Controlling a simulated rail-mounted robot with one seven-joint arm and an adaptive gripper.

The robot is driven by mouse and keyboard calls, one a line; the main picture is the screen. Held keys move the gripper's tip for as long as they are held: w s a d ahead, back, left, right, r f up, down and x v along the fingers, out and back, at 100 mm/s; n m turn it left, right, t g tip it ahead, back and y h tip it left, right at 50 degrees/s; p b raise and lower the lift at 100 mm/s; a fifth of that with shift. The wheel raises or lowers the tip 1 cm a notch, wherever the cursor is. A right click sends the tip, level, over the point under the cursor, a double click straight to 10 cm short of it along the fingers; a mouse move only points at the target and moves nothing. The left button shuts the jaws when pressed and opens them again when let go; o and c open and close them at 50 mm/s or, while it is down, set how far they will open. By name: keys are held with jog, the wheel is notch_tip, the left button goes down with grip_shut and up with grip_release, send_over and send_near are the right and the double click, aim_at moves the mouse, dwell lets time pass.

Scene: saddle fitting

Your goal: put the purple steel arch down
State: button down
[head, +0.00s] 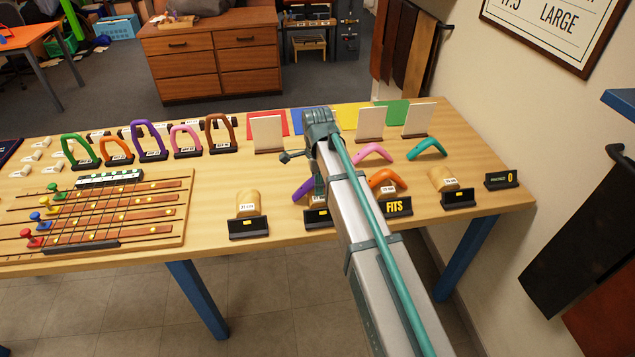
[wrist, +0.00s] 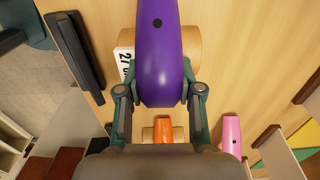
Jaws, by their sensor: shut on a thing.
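The purple steel arch (wrist: 160,52) fills the top middle of the wrist view, with a dark dot on its face. My gripper (wrist: 160,93) is shut on it, one finger on each side. A wooden block (wrist: 188,44) with a "27" label lies behind the arch in this view; I cannot tell whether they touch. In the head view, the purple arch (head: 303,188) shows only in part at the left of my arm, near the front-row blocks. My gripper is largely hidden there by my arm.
An orange arch (head: 383,179) sits at a block behind the "FITS" sign (head: 397,206). Pink (head: 373,152) and teal (head: 427,147) arches lie farther back. Wooden blocks stand left (head: 248,204) and right (head: 443,179). Bare table (head: 245,172) shows left of my arm.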

jog(key=shift+f, duration=0.25)
jog(key=shift+s+f, duration=0.1)
jog(key=shift+f, duration=0.1)
jog(key=shift+s+d+f, duration=0.1)
jog(key=shift+s+f, duration=0.05)
jog(key=shift+f, duration=0.1)
jog(key=c, duration=1)
grip_release()
jog(key=shift+f, duration=0.1)
jog(key=shift+o, duration=1.3)
jog(key=shift+f, duration=0.15)
jog(key=shift+w+r, duration=0.25)
jog(key=shift+r, duration=0.05)
jog(key=shift+r, duration=0.6)
notch_tip(320, 180, up, 12)
jog(key=b, duration=0.2)
